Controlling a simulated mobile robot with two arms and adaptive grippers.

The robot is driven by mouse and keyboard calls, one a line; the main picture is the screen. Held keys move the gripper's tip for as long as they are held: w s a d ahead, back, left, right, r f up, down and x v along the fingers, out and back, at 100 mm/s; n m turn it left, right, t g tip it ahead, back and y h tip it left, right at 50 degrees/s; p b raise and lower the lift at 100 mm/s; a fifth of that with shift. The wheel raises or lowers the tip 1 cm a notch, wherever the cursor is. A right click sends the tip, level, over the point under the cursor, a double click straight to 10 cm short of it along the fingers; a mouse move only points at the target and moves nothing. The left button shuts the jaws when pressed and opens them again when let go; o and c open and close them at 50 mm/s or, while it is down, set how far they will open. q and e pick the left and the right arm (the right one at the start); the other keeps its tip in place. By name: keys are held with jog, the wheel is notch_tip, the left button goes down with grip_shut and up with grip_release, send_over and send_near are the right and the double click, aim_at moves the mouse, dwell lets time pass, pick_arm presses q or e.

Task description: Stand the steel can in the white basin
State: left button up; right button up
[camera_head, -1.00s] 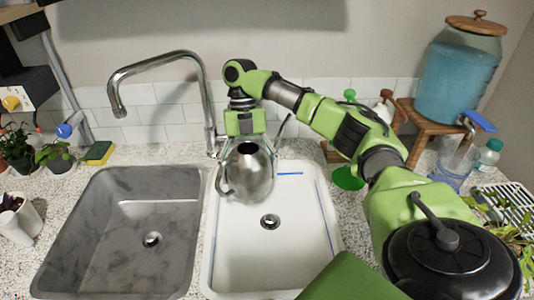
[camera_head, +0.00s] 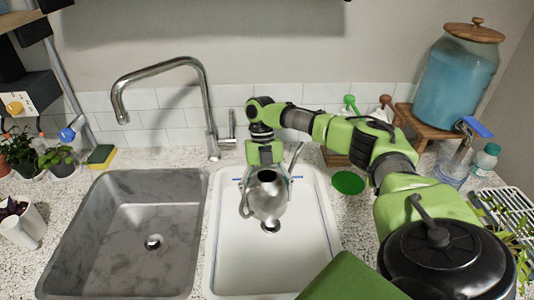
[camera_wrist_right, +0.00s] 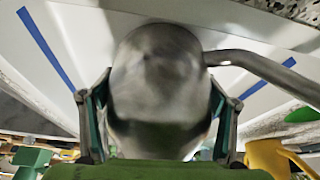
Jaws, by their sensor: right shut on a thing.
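The steel can (camera_head: 267,199) is a shiny rounded watering can with a spout and a handle. My right gripper (camera_head: 267,180) is shut on it, with a finger on each side of its body. In the head view the can is over the white basin (camera_head: 240,265), in its upper part, and looks roughly upright. I cannot tell whether its base touches the basin floor. In the right wrist view the can (camera_wrist_right: 158,90) fills the middle between the fingers, with its spout reaching right. My left gripper is not in view.
A grey sink (camera_head: 110,225) is left of the white basin. A tall faucet (camera_head: 205,105) stands behind them. A green disc (camera_head: 347,182) and bottles are right of the basin. A blue-filled dispenser (camera_head: 458,75) stands on a wooden stand at the back right.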

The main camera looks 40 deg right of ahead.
jog(key=shift+f, duration=0.1)
jog(key=o, duration=1.3)
jog(key=shift+o, duration=0.2)
jog(key=v, duration=1.2)
jog(key=shift+a, duration=0.1)
